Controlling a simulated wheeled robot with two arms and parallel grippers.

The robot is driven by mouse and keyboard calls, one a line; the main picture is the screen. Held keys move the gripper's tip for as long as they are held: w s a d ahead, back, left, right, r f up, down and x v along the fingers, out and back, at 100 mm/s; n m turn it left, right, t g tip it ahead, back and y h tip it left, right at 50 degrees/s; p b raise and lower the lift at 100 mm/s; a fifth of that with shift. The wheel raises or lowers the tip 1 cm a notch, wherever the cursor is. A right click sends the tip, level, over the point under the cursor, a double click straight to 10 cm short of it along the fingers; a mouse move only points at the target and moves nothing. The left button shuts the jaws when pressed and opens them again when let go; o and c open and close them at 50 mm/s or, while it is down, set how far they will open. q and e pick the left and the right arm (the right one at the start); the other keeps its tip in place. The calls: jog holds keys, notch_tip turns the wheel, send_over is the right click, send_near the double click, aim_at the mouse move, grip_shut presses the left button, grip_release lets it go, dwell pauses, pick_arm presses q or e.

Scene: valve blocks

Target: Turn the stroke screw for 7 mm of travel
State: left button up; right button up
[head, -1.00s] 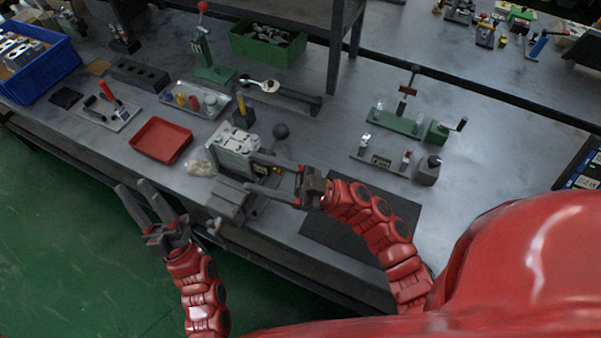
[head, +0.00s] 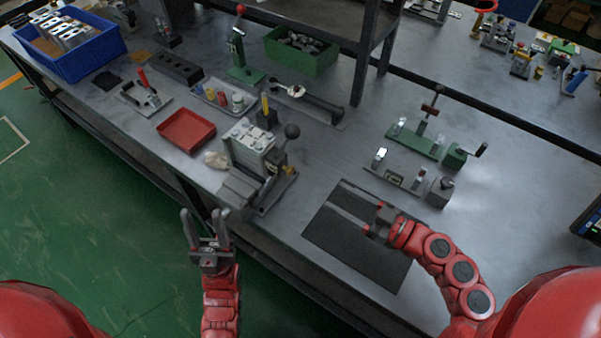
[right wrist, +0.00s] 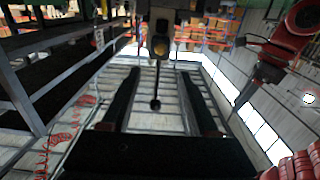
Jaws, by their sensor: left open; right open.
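I cannot tell for certain which part is the stroke screw. A green-based fixture (head: 412,142) at the right of the bench has an upright T-handle (head: 431,104) and a side crank (head: 477,151). A grey block fixture (head: 250,140) with a black ball lever (head: 292,131) stands near the front edge. My right gripper (head: 340,196) is open and empty above the black mat, right of the grey fixture. Its open fingers (right wrist: 160,95) also show in the right wrist view. My left gripper (head: 204,214) is open and empty, in front of the bench edge.
A small grey fixture (head: 408,179) stands between the mat (head: 350,248) and the green fixture. A red tray (head: 186,131), blue crate (head: 88,60) and green bin (head: 300,58) are further left and back. A shelf post (head: 366,55) rises behind. Bare bench lies right of the fixtures.

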aim_at(292, 172)
jog(key=p+x, duration=0.1)
jog(key=x, duration=1.1)
jog(key=shift+s, duration=0.1)
grip_shut()
